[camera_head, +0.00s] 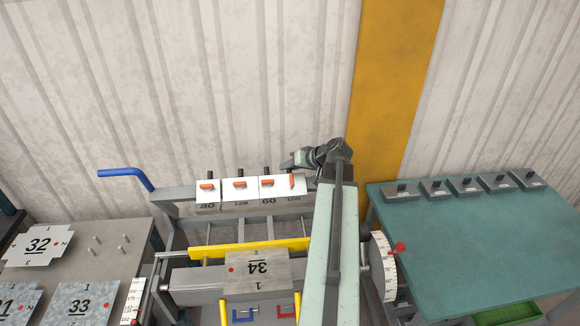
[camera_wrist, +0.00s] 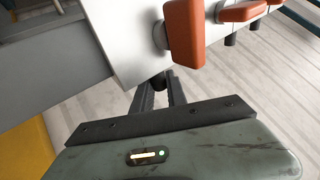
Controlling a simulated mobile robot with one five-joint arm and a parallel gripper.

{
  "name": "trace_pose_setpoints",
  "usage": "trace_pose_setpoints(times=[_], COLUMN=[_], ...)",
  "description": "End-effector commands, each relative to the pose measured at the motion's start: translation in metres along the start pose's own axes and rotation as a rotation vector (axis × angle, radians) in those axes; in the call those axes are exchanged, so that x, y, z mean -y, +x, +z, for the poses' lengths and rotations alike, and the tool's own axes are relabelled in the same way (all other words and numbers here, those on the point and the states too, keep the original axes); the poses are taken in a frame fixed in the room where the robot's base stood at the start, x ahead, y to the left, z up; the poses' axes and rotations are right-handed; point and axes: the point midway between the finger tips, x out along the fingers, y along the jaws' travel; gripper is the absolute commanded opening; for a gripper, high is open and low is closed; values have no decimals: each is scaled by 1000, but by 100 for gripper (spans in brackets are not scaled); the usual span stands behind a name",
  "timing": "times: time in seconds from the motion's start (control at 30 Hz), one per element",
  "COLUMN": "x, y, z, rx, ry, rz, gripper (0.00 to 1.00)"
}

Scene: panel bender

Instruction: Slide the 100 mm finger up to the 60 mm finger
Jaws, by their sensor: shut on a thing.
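The white 100 mm finger (camera_head: 283,187) is the rightmost of a row of white fingers on the bender's beam. The white 60 mm finger (camera_head: 264,189) stands directly to its left; I cannot tell whether they touch. The 100 mm finger's orange lever (camera_wrist: 185,32) is turned upright in the head view, while the 60 mm finger's lever (camera_wrist: 242,11) lies crosswise. My gripper (camera_head: 288,163) is behind the 100 mm finger. In the wrist view my gripper (camera_wrist: 158,95) is shut on a dark peg (camera_wrist: 157,81) at that finger's edge, mostly hidden between the jaws.
The 120 mm finger (camera_head: 232,194) and 80 mm finger (camera_head: 202,196) stand further left, levers crosswise. A yellow bar (camera_head: 225,249) and plate 34 (camera_head: 262,284) lie in front. A blue handle (camera_head: 122,172) sticks out left. A green table (camera_head: 470,240) is at right.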

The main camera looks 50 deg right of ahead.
Motion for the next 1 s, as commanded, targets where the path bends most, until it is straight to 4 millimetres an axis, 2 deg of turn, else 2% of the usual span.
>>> trace_pose_setpoints(times=[0.3,0.33,0.4,0.77,0.87,1.0], x=[-4,-4,-4,-4,-3,-1], y=[-2,-3,-3,-6,-17,-44], z=[0,0,0,-1,-2,-3], rx=[3,2,2,0,0,0], ry=[-1,-1,-1,0,1,2], rz=[1,1,1,1,1,3], gripper=[0,23,40,40,40,40])
